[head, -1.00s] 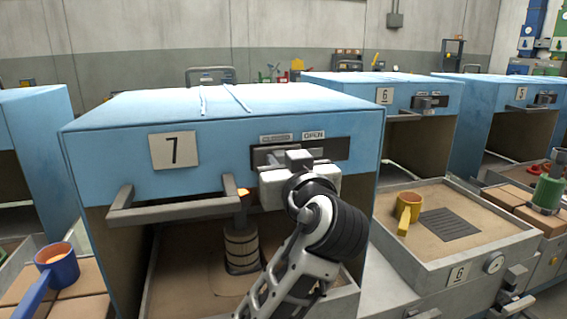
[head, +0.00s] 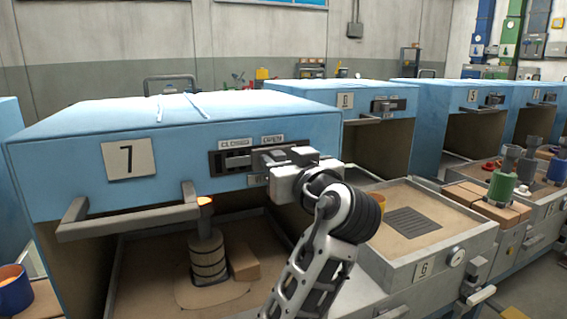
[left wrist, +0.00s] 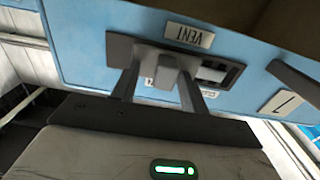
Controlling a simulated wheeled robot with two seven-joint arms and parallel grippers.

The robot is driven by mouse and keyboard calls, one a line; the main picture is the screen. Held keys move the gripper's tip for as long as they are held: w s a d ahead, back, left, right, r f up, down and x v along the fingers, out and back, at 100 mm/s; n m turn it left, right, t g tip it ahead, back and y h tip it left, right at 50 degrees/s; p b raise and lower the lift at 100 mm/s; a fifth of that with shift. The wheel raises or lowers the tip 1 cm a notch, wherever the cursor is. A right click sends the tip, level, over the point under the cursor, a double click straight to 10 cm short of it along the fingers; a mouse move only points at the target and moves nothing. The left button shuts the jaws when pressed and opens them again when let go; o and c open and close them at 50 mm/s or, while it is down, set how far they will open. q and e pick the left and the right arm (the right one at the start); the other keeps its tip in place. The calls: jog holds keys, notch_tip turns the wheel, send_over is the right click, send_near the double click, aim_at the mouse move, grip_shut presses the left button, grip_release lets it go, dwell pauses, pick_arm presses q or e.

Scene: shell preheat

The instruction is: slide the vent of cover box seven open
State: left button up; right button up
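Cover box seven (head: 60,165) is a blue box with a number 7 plate, at the left of the head view. Its vent (head: 235,160) is a dark slotted plate under the CLOSED (head: 233,144) and OPEN (head: 272,139) labels. My left gripper (head: 285,163) is at the vent's right, OPEN end and hides part of it. In the left wrist view, the fingers (left wrist: 158,88) stand on either side of the grey vent knob (left wrist: 165,62), appearing shut on it. Slots (left wrist: 215,72) show beside the knob on the CLOSED side. My right gripper is out of view.
A grey bar handle (head: 130,218) sticks out from the box's lower front. Tray six (head: 445,250) is at the right, and more blue boxes (head: 365,140) stand behind.

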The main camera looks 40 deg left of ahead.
pick_arm(q)
jog(key=b+v, duration=0.2)
jog(key=v, duration=1.4)
